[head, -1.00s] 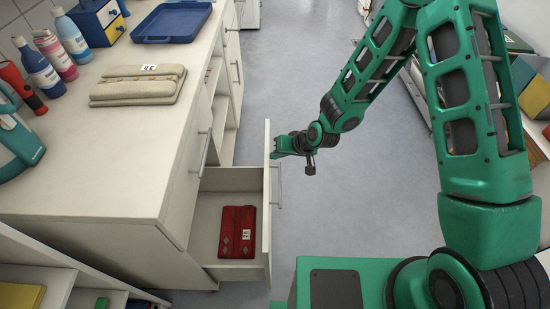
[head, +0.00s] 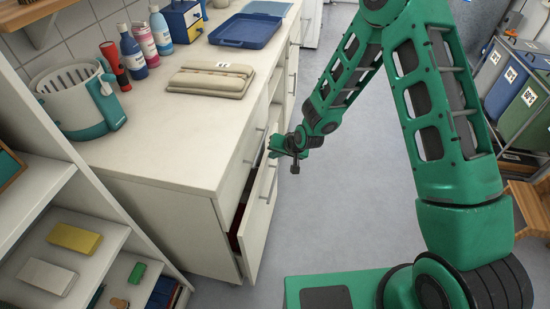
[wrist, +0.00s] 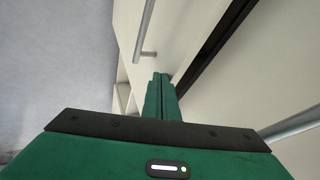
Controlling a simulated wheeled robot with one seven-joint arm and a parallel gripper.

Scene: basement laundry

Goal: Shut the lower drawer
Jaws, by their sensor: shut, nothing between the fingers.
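The lower drawer (head: 258,232) of the white cabinet stands partly open, with a narrow gap behind its front panel. A dark red thing inside shows as a sliver in the gap. The drawer's bar handle (head: 271,186) is on its outer face. My gripper (head: 273,149) is shut and empty at the far top end of the drawer front. In the wrist view, the closed fingers (wrist: 160,92) point at the pale cabinet fronts beside the dark gap (wrist: 215,45). I cannot tell whether the fingertips touch the panel.
The countertop (head: 170,130) holds a folded beige cloth (head: 210,80), a blue tray (head: 245,31), several bottles and a teal-and-white container (head: 80,100). An open shelf (head: 85,250) stands at the near left. Bins (head: 525,100) stand at the right. The grey floor between is clear.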

